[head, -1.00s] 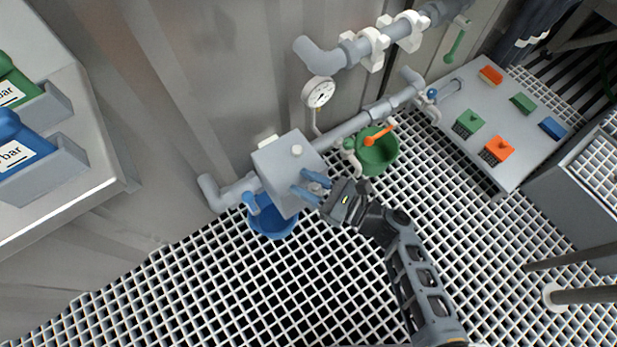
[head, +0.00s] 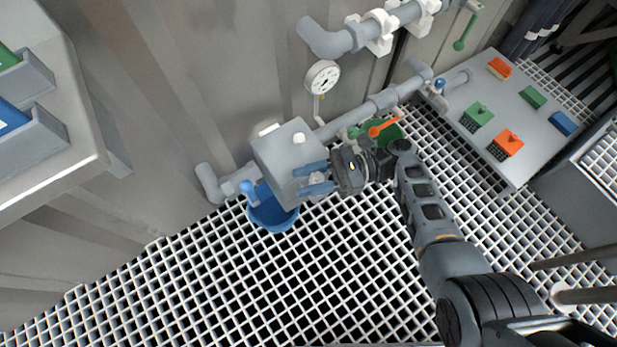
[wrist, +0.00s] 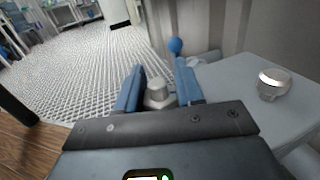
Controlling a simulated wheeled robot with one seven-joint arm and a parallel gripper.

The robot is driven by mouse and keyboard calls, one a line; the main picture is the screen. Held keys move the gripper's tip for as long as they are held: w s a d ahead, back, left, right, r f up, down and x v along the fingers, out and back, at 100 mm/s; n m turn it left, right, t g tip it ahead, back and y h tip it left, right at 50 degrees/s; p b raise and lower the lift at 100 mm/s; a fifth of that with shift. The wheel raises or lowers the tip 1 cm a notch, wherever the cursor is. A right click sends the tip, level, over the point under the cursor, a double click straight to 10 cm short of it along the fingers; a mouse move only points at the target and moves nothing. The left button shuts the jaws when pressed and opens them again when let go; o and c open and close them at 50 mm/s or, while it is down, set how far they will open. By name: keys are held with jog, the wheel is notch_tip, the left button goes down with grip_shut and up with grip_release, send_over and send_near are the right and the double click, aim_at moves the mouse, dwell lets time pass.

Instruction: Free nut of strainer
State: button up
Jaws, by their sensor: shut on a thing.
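A grey box (head: 284,166) sits on the pipe in the middle of the head view, with a pale round knob (head: 299,138) on its top. The box also shows at the right of the wrist view (wrist: 235,85), where that knob looks metallic (wrist: 272,84). A light grey nut (wrist: 158,92) sits beside the box, between the two blue fingers of my gripper (wrist: 158,88). My gripper (head: 316,177) is at the box's right side in the head view, shut on this nut. The fingers partly hide the nut and where it joins the strainer.
A blue funnel (head: 271,212) hangs below the box, with a blue handle (head: 249,193) above it. A green bowl (head: 388,137) and an orange handle (head: 383,126) lie just behind my wrist. A gauge (head: 323,77) stands above the pipe. The grating (head: 300,280) in front is clear.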

jog(key=shift+s+n+g, duration=0.1)
jog(key=shift+n+g, duration=0.3)
jog(key=shift+g, duration=0.2)
jog(key=o, duration=1)
jog(key=shift+c, duration=0.2)
jog(key=v, duration=0.7)
jog(key=shift+d, duration=0.4)
